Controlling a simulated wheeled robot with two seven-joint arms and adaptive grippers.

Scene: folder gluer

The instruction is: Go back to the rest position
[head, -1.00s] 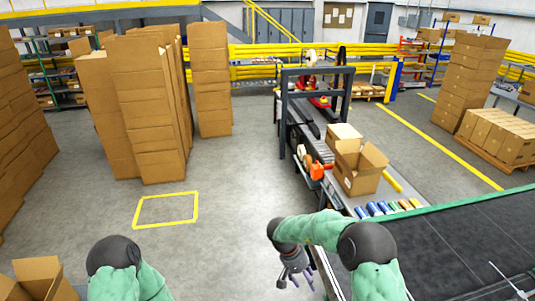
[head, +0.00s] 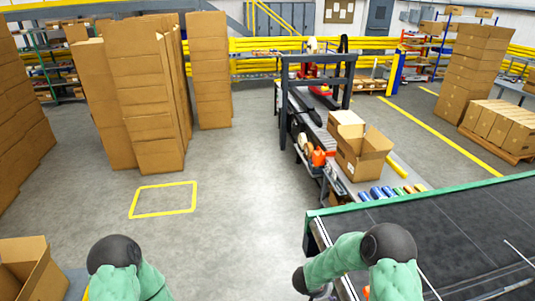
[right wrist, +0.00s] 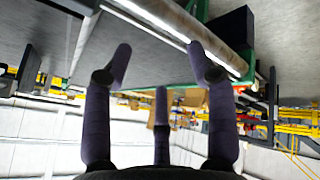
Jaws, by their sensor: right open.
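My right arm, green with dark joints, reaches in at the bottom right of the head view, beside the near end of the dark conveyor belt (head: 430,240). Its gripper (head: 322,292) is mostly cut off by the bottom edge there. In the right wrist view my right gripper (right wrist: 158,75) is open, its purple fingers spread with nothing between them. My left arm shows only as a green link with a dark joint at the bottom left of the head view; the left gripper is out of frame.
Another open box (head: 30,268) is at the lower left. Tall carton stacks (head: 145,95) stand behind. The floor around the yellow square (head: 163,200) is clear.

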